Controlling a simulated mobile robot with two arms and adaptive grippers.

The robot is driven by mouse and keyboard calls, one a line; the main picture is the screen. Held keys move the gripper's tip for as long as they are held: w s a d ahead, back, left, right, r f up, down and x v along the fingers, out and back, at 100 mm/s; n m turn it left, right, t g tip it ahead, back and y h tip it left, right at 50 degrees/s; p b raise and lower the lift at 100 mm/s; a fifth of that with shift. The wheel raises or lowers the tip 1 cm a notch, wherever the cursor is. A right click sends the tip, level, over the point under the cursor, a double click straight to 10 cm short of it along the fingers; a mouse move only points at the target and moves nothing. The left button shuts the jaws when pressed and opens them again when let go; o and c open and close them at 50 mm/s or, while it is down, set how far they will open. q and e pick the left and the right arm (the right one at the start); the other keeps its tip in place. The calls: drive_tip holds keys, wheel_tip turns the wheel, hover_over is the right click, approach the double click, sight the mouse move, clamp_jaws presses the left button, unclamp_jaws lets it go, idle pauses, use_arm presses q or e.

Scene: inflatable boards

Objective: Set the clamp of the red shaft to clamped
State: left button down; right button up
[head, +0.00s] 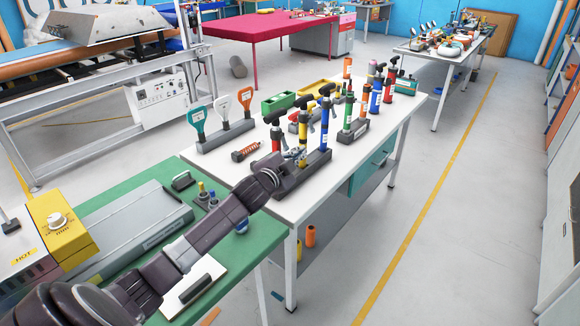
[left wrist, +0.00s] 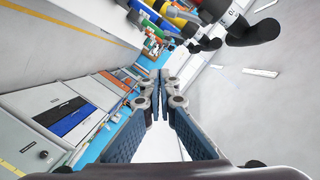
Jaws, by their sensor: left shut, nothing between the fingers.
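The red shaft (head: 276,142) with a black T-handle on top stands at the left end of a dark grey rack (head: 312,173) on the white table. Yellow (head: 303,128) and blue (head: 324,136) shafts stand to its right in the same rack. My left gripper (head: 297,155) is beside the lower part of the red shaft and hides part of it and the rack. In the left wrist view its fingertips (left wrist: 161,87) are together with nothing between them. The clamp's setting cannot be made out. My right gripper is not in view.
An orange-brown tool (head: 245,151) lies left of the red shaft. A rack of D-handles (head: 222,121) stands further left, and more shafts (head: 375,95) stand to the right. A green-topped bench (head: 130,185) lies below my arm. The white table's front right edge is clear.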

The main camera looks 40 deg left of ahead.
use_arm(q)
drive_tip(key=a+f+b+v, duration=0.1)
drive_tip(key=b+v, duration=0.1)
drive_tip(key=v, duration=0.5)
drive_tip(key=shift+s+d, duration=0.25)
drive_tip(key=shift+s, duration=0.2)
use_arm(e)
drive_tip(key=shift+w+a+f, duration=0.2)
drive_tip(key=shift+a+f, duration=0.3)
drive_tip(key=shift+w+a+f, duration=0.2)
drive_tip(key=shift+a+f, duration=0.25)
use_arm(q)
drive_tip(key=shift+r, duration=0.1)
